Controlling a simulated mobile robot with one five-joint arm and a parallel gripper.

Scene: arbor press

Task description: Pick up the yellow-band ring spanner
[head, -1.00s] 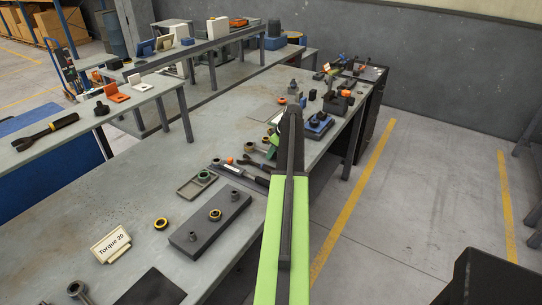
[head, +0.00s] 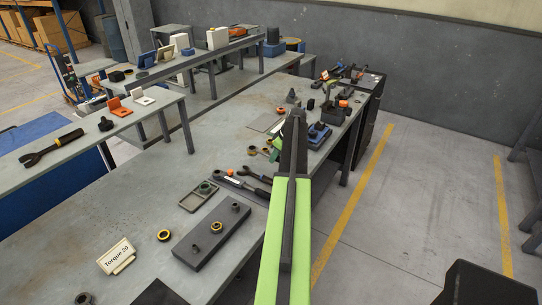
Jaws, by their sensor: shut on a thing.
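A grey ring end of a spanner (head: 252,150) shows in the middle of the head view, just left of my arm. I take it for the yellow-band ring spanner; its band cannot be made out at this size. Its shank runs right to my gripper (head: 271,153), which is shut on it. Most of the gripper and the rest of the spanner are hidden behind my dark and green arm. The ring end appears a little above the bench top.
On the bench (head: 150,205) are a dark wrench (head: 245,187), an open-ended spanner (head: 257,175), a shallow tray (head: 186,202), a dark block with posts (head: 190,250), a yellow-and-black ring (head: 164,235) and a "Torque 20" sign (head: 116,256). Blue-based equipment (head: 318,135) stands beyond my arm.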

